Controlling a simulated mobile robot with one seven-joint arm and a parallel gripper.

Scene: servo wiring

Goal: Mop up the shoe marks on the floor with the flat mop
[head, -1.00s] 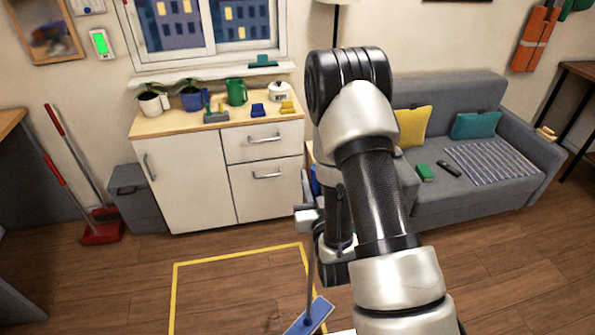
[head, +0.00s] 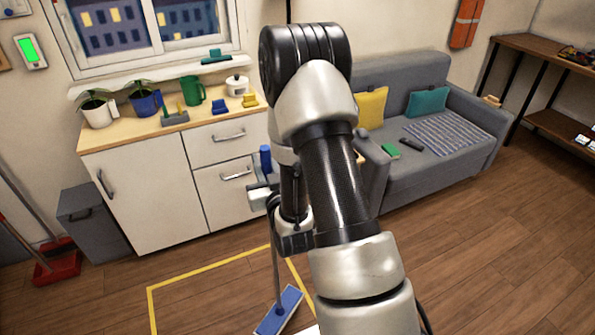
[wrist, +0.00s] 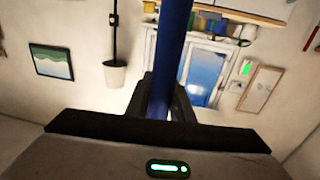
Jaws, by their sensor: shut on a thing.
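The flat mop's blue head (head: 291,300) is low in the head view, by the right line of the yellow floor outline (head: 205,268). I cannot tell whether it touches the floor. Its thin pole runs up to my gripper (head: 262,196), which is partly hidden by my arm. The mop's blue handle top (head: 265,157) sticks up above the gripper. In the wrist view my gripper (wrist: 170,100) is shut on the blue handle (wrist: 173,45). I cannot make out shoe marks on the visible floor.
A white cabinet (head: 150,200) with plants and pots stands behind the outline. A grey bin (head: 92,222) and a red dustpan (head: 57,268) are at the left. A grey sofa (head: 440,185) is behind right. Wooden floor (head: 470,270) is open at the right.

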